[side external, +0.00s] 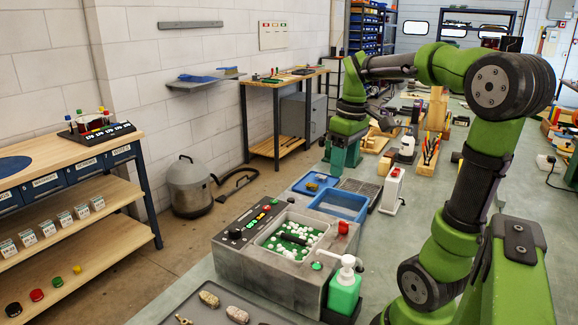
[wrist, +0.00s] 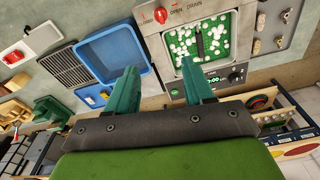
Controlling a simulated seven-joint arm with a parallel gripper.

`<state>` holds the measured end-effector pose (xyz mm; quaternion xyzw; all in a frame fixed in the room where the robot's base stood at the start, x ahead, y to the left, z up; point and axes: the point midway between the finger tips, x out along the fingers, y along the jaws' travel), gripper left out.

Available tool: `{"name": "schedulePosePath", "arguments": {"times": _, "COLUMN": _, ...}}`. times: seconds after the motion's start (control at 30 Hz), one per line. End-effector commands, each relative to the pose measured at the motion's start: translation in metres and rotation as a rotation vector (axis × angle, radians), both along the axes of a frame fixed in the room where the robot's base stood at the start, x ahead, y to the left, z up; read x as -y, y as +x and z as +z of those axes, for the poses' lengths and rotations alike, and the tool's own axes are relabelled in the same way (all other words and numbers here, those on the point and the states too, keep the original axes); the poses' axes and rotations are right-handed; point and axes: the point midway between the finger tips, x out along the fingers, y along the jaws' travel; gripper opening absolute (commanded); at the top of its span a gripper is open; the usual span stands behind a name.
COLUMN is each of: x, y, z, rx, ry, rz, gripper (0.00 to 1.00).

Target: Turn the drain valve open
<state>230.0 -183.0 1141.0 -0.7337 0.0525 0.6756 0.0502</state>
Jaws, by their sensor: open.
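The drain valve is a small red knob on the grey drum unit (side external: 265,275), at its right end in the side view (side external: 343,227). In the wrist view the red knob (wrist: 161,14) is at the top, between the labels CLOSED and OPEN, with DRAIN beside it. I cannot tell which label it points to. The unit's basin (side external: 292,238) holds white pieces over green. My gripper (wrist: 160,69) has two teal fingers, spread apart with nothing between them. In the side view my gripper (side external: 343,166) hangs above the bench, beyond the unit and apart from the knob.
Blue trays (side external: 340,203) lie beyond the unit, by a dark grate (wrist: 65,68). A white and red container (side external: 392,190) stands right of them. A green pump bottle (side external: 344,290) stands at the unit's near right. Tools and blocks crowd the bench farther back.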

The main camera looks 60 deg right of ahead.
Motion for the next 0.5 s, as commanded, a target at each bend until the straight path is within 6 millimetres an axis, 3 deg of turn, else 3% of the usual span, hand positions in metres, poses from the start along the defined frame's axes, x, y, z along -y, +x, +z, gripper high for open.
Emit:
{"name": "schedulePosePath", "arguments": {"times": 0.07, "x": 0.01, "y": -0.007, "z": 0.008, "rx": -0.048, "ry": 0.015, "rz": 0.1, "gripper": 0.52}}
{"name": "schedulePosePath", "arguments": {"times": 0.2, "x": 0.007, "y": -0.013, "z": 0.02, "rx": -0.08, "ry": 0.038, "rz": 0.262, "gripper": 0.52}}
{"name": "schedulePosePath", "arguments": {"times": 0.37, "x": 0.002, "y": -0.015, "z": 0.017, "rx": -0.087, "ry": 0.057, "rz": 0.34, "gripper": 0.52}}
{"name": "schedulePosePath", "arguments": {"times": 0.5, "x": 0.0, "y": -0.016, "z": 0.002, "rx": -0.088, "ry": 0.059, "rz": 0.346, "gripper": 0.52}}
